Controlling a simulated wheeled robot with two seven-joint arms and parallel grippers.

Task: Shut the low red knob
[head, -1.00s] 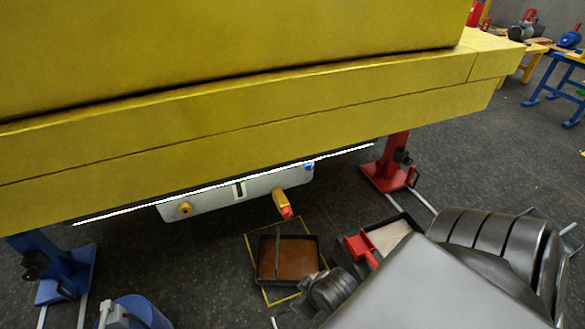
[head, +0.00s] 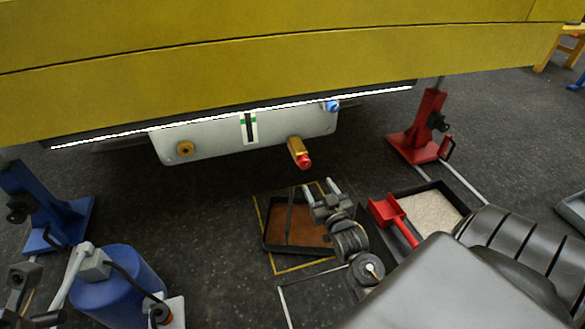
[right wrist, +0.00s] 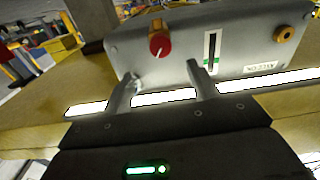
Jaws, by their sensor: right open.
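The low red knob (head: 304,161) sits on the end of a brass valve body (head: 297,147), which sticks out below the grey panel (head: 215,140) under the yellow boom. In the right wrist view the red knob (right wrist: 160,46), with a pale mark on its face, shows beyond and between my fingertips. My right gripper (head: 322,190) is below the knob in the head view, its two fingers apart and empty. The fingers (right wrist: 163,76) do not touch the knob.
The panel also carries a blue knob (head: 333,106), a gauge with green marks (head: 249,127) and a brass plug (head: 185,149). Below are a brown tray (head: 268,241) and a tray with a red scoop (head: 386,211). Red (head: 425,120) and blue stands (head: 40,200) flank the panel.

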